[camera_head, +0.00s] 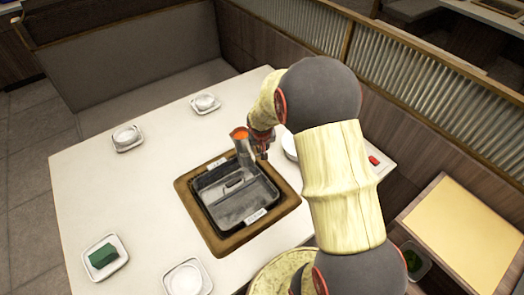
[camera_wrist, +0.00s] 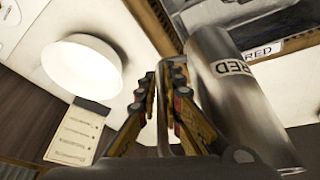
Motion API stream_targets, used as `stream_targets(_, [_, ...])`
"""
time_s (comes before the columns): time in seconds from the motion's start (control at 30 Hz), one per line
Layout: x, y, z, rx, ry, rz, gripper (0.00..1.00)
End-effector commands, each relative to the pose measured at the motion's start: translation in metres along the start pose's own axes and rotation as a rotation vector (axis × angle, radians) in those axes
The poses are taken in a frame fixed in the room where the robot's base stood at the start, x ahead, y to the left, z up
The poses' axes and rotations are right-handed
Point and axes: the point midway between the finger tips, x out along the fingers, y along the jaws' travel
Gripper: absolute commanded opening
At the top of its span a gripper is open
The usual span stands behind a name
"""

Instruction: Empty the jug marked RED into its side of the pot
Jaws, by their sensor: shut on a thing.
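The metal jug (camera_head: 244,152) shows orange-red sauce at its mouth. It is held near the far right edge of the pot (camera_head: 235,207), nearly upright with a slight lean; its exact height is hard to tell. In the wrist view the jug (camera_wrist: 238,100) bears a RED label. My gripper (camera_wrist: 163,105) is shut on the jug's handle; it also shows in the head view (camera_head: 259,146). The pot is dark, set in a wooden frame and split by a divider, with a label on the far side and one on the near side. A RED label (camera_wrist: 262,51) shows on the pot's edge in the wrist view.
A white bowl (camera_wrist: 82,66) stands beside my gripper, near a printed card (camera_wrist: 78,133). Dishes with cups (camera_head: 127,137) (camera_head: 205,103) stand at the back, and a plate with a green block (camera_head: 103,256) at front left. The table (camera_head: 120,190) left of the pot is clear.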

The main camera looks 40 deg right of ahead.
Motion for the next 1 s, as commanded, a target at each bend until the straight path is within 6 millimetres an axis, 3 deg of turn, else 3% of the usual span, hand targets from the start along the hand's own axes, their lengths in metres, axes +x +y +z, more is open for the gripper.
stream_targets(0.3, [0.01,0.003,0.002,-0.022,0.007,0.054,0.0])
stream_targets(1.0, [0.011,0.014,0.003,-0.087,0.004,0.208,0.0])
